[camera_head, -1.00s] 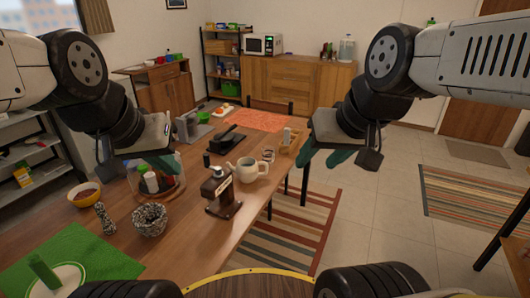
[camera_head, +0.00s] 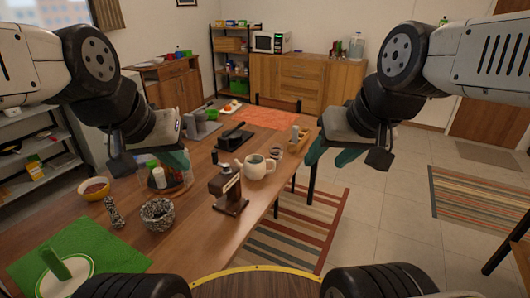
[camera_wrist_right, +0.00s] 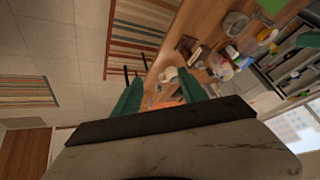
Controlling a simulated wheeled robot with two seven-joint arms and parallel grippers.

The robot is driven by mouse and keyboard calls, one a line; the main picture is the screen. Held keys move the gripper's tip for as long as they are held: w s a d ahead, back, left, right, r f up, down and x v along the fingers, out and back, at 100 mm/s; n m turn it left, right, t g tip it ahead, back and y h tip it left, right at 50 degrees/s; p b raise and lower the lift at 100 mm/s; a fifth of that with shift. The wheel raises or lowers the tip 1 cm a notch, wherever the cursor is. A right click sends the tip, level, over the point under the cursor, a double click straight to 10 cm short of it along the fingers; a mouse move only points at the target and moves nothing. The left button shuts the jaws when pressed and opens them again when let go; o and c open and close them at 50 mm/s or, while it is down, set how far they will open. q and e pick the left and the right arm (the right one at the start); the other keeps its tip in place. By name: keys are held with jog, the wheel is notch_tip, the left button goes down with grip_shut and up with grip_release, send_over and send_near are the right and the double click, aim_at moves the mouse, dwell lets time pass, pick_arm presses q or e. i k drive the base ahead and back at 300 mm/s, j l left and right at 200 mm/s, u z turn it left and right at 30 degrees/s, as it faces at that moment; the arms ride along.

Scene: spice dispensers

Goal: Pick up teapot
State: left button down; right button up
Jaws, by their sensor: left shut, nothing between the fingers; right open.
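The white teapot (camera_head: 256,167) stands upright on the wooden table, near its right edge, with its spout to the left and a round handle to the right. It also shows small in the right wrist view (camera_wrist_right: 169,74). My right gripper (camera_head: 327,158) is open and empty, in the air to the right of the teapot and apart from it. In the right wrist view its green fingers (camera_wrist_right: 166,97) are spread. My left gripper (camera_head: 172,160) is shut and empty, above the table to the left of the teapot, in front of a glass container.
A brown coffee grinder (camera_head: 228,190) stands just in front of the teapot. A black stapler-like device (camera_head: 236,137) is behind it, and a glass (camera_head: 276,152) and a wooden caddy (camera_head: 297,141) are behind right. A patterned bowl (camera_head: 157,213) and green mat (camera_head: 100,250) lie front left.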

aim_at(254, 167)
jog(key=i+l+u, duration=0.75)
jog(key=l, duration=0.2)
jog(key=k+j, duration=0.05)
jog(key=k, duration=0.05)
